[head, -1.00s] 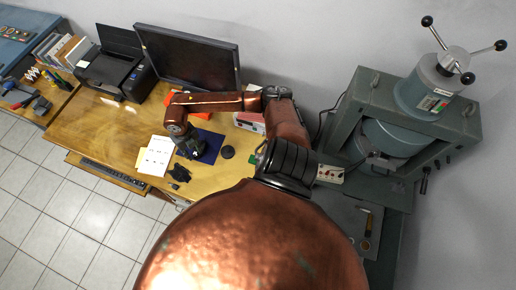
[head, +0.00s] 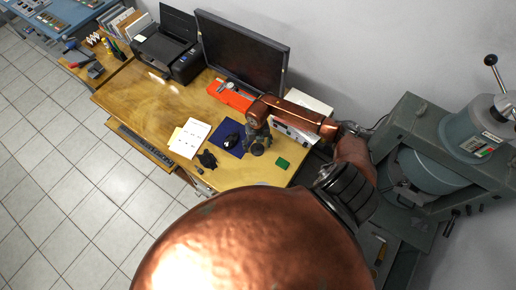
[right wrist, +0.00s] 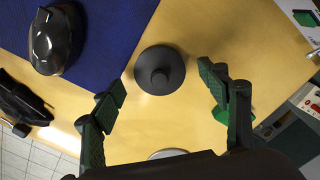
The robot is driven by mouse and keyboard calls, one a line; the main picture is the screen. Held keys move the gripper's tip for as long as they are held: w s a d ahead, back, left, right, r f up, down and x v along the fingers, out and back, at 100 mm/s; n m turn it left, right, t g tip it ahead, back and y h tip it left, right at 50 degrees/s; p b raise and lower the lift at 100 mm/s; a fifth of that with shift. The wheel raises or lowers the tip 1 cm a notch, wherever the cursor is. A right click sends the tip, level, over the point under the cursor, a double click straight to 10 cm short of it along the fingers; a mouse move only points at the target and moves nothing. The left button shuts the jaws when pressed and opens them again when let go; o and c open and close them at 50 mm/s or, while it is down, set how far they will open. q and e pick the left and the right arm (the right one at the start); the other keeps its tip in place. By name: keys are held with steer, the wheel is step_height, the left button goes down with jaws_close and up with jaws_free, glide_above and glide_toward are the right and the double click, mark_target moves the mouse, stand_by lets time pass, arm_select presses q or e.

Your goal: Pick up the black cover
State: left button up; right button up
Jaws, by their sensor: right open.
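The black cover (right wrist: 160,70) is a round dark disc with a short knob in its middle. It lies flat on the wooden table, just off the edge of the blue mat. In the head view the cover (head: 257,150) shows just below my right gripper (head: 256,139). In the right wrist view my right gripper (right wrist: 164,84) is open, its green-padded fingers on either side of the cover with gaps between. Nothing is held. How high the fingertips are above the table is hard to tell. My left gripper is not in view.
A black mouse-like object (right wrist: 55,40) lies on the blue mat (right wrist: 105,25). A black object (head: 207,158) and white papers (head: 189,138) lie to the left. A green block (head: 282,162) is right of the cover. A monitor (head: 240,55) stands behind. The left tabletop is mostly clear.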

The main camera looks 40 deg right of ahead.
steer(key=shift+f, duration=0.85)
steer(key=shift+c, duration=0.2)
steer(key=c, duration=1)
steer(key=shift+r, duration=0.15)
